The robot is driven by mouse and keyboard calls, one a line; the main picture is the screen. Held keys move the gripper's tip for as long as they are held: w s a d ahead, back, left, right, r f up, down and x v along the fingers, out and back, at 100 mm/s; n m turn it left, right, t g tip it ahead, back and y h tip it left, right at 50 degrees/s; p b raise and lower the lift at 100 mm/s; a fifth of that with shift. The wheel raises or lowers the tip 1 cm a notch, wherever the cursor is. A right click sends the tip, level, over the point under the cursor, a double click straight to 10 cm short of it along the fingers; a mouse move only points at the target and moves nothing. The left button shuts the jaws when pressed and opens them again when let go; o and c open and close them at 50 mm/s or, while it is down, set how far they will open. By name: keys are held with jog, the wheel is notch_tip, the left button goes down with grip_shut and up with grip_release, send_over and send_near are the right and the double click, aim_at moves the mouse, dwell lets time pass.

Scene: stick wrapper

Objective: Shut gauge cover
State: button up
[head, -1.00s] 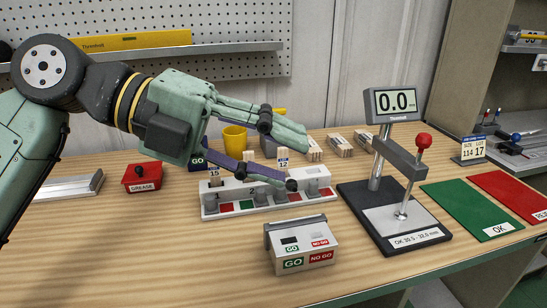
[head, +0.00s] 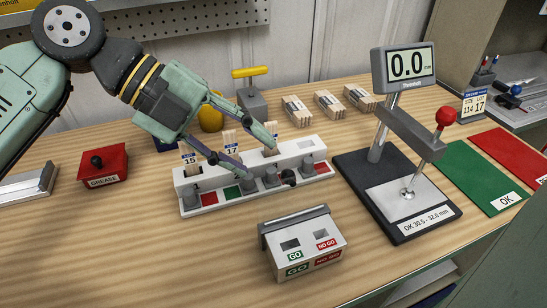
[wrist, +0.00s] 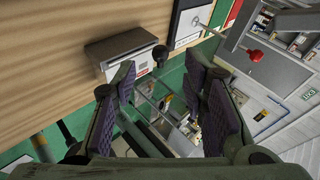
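The white GO/NO GO gauge box (head: 296,266) stands on the bench front, with two dark slots in its sloped face. Its grey cover (head: 294,218) shows as a narrow strip along the top rear edge; the slots are uncovered. In the wrist view the box (wrist: 128,64) and its grey cover (wrist: 120,44) lie beyond the left finger. My gripper (head: 259,160) is over the white rack, behind the box and apart from it. Its fingers are spread; the wrist view also shows the gap between them (wrist: 162,78). A black ball (head: 288,177) shows near the lower fingertip; whether they touch is unclear.
The white rack (head: 200,200) with numbered sticks and grey knobs is under my gripper. A height gauge (head: 376,145) with a red-knobbed lever stands right of the box. A red grease box (head: 104,167) is at left. The bench in front of the rack is clear around the gauge box.

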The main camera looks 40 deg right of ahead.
aim_at(281, 171)
jog(key=p+x, duration=0.1)
jog(key=x, duration=0.5)
jog(key=shift+c, duration=0.3)
grip_shut()
dwell(0.5)
